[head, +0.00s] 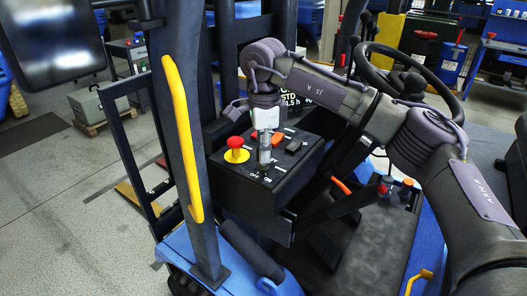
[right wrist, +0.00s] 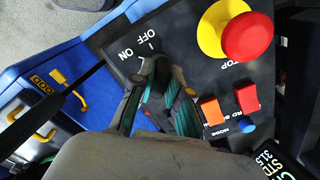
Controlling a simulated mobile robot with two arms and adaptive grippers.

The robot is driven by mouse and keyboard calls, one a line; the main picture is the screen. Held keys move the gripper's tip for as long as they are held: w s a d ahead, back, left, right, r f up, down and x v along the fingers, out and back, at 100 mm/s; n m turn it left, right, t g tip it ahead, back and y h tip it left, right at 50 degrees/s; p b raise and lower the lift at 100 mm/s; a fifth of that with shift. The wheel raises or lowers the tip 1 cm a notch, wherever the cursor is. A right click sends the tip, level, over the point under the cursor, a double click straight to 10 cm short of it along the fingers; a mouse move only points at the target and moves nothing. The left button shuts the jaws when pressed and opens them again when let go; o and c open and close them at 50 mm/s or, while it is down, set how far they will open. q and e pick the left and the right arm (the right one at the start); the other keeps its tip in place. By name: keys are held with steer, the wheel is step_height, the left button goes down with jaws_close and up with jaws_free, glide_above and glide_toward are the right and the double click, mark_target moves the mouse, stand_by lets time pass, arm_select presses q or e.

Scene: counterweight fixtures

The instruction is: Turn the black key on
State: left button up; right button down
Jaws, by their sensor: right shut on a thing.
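The black control panel (head: 230,173) is on the forklift, with white OFF and ON labels near its front edge. My right gripper (head: 264,168) reaches down onto the panel just behind these labels. In the right wrist view, the right gripper's fingers (right wrist: 157,75) are closed together right beside the OFF and ON marks. My left gripper is not in view.
A red emergency stop button (head: 235,143) on a yellow base stands left of my right gripper. Orange and red switches (right wrist: 213,111) are close to the fingers. A yellow grab rail (head: 183,140) and a steering wheel (head: 440,75) flank the panel.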

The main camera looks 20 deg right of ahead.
stand_by(0.4)
steer(key=c, duration=1.1)
jaws_free()
steer(key=shift+c, duration=0.2)
step_height(320, 180, up, 12)
